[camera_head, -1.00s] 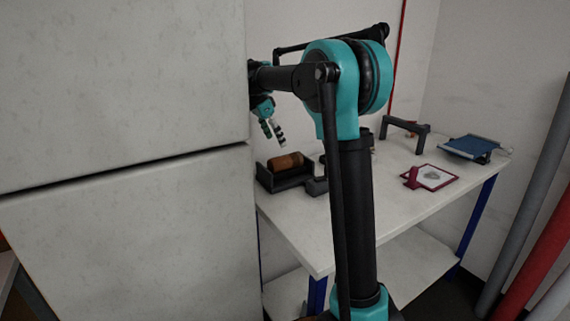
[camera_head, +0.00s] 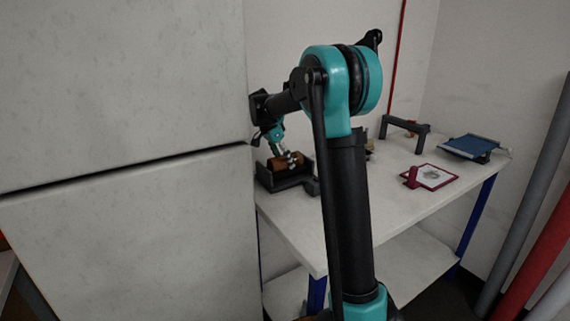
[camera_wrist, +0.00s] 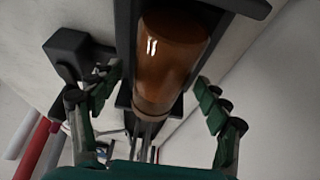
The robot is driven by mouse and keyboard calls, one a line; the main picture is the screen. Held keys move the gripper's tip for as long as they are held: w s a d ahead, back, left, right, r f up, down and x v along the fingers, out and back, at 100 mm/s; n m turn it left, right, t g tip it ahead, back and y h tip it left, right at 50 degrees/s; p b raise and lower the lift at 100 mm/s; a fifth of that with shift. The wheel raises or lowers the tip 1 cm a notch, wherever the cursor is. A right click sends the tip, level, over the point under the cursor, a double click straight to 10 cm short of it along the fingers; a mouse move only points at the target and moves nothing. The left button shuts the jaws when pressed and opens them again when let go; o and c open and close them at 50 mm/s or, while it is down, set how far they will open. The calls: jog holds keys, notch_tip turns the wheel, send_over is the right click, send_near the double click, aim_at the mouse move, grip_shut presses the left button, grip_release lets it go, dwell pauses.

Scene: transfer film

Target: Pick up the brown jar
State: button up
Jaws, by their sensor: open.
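The brown jar (camera_wrist: 172,60) lies on its side in a dark holder (camera_head: 283,185) on the white table. In the head view the jar (camera_head: 277,164) is partly hidden behind my gripper (camera_head: 289,160). My gripper also shows in the wrist view (camera_wrist: 155,105), where its fingers are spread, one on each side of the jar and apart from it. The jaws are open and empty. The jar's narrower neck end points toward the gripper's palm in the wrist view, with thin rods below it.
A small dark block (camera_wrist: 75,55) sits beside the holder. A large pale cabinet (camera_head: 125,160) stands close at left. The table's front right is clear.

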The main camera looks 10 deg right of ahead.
jog(key=c, duration=1.5)
jog(key=shift+r, duration=0.15)
